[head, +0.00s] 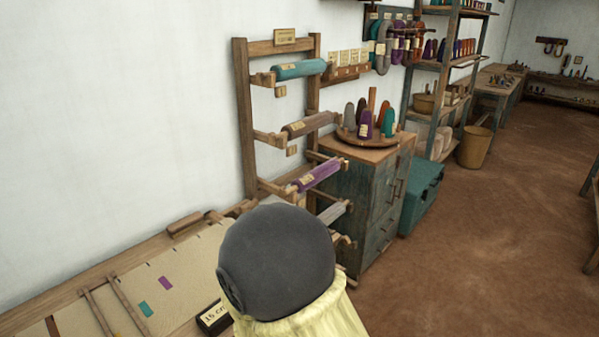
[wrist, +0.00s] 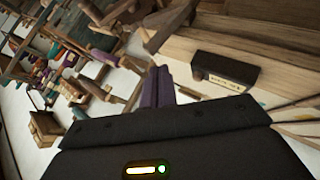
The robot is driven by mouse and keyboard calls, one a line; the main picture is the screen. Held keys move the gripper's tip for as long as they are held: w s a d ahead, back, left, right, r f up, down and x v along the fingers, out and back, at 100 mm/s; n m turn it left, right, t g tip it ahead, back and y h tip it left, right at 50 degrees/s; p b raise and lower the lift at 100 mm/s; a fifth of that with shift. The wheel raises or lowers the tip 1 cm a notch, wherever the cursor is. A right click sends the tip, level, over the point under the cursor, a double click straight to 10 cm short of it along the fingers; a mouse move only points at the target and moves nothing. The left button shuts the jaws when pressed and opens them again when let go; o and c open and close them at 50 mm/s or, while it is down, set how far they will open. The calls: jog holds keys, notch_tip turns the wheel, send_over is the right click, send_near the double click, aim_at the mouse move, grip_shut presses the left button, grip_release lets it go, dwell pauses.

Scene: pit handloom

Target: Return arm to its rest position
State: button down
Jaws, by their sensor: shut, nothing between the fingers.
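My gripper (wrist: 160,72) shows in the wrist view as two dark purplish fingers beyond its black body. The fingers are together, with nothing held between them. They point toward a wooden bench and a dark labelled block (wrist: 225,70), which lies to their right in that picture. I cannot tell the gap to the bench. In the head view a rounded dark grey part of my arm (head: 277,260), with pale yellow cloth below it, fills the lower middle. The gripper itself does not show in that view.
The bench (head: 100,268) runs along the wall, with the block marked "15 cm" (head: 212,318) near my arm. A wooden rack (head: 243,100) with coloured rolls stands behind. A cabinet (head: 372,190) bears a tray of cones. Brown floor (head: 480,250) is open at right.

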jog(key=s+d+r+m+g+p, duration=0.1)
jog(key=s+d+r+m+g, duration=0.3)
jog(key=d, duration=0.7)
jog(key=s+d+r+m+g+p, duration=0.2)
jog(key=s+d+r+m, duration=0.4)
jog(key=d, duration=0.4)
jog(key=shift+s+d+g, duration=0.4)
jog(key=shift+s+g, duration=0.25)
jog(key=shift+g, duration=0.25)
jog(key=shift+a, duration=0.1)
